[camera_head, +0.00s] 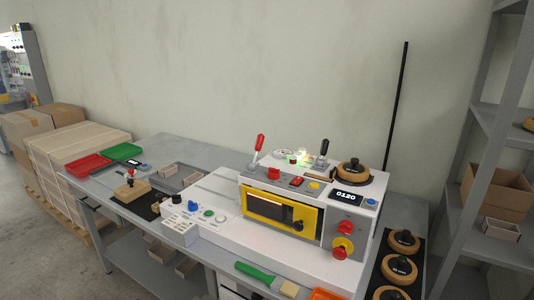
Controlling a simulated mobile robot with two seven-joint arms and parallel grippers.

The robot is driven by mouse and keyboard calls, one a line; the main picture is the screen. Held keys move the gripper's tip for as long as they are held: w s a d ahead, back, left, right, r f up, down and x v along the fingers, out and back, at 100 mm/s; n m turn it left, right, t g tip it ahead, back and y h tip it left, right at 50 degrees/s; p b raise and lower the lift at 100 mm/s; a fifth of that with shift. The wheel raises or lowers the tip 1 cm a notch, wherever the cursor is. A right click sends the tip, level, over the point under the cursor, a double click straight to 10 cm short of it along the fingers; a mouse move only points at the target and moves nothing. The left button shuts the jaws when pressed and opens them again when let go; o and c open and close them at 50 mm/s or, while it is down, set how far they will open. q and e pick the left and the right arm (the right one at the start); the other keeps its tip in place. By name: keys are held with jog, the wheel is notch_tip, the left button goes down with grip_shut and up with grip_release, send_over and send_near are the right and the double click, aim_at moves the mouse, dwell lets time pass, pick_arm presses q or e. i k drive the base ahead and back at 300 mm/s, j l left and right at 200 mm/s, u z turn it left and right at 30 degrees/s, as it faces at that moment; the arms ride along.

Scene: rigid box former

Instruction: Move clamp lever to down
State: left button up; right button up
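The white box-forming machine (272,239) stands on a grey table. A lever with a red handle (260,142) rises from its top at the left, pointing up and leaning slightly right. A second lever with a black handle (324,147) also points up, on a metal base farther right. A small wooden fixture (131,191) with a red-tipped part sits on a black mat to the left. No labels are readable, so I cannot tell which lever is the clamp lever. Neither of my grippers shows in the head view.
A wooden-rimmed round part (354,171) sits on the machine's top right, with several similar ones on a black mat at lower right. A green-handled tool (257,273) lies at the front edge. Red (88,165) and green (121,152) trays lie at the left. A grey shelf rack (481,150) stands right.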

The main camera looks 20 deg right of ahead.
aim_at(260, 138)
jog(key=k+l+u, duration=0.1)
jog(key=l, duration=0.2)
jog(key=k+l, duration=0.1)
jog(key=l, duration=0.2)
jog(key=k+l+u, duration=0.15)
jog(key=l, duration=0.15)
jog(key=k+l+u, duration=0.15)
jog(key=l, duration=1.2)
jog(key=i, duration=0.05)
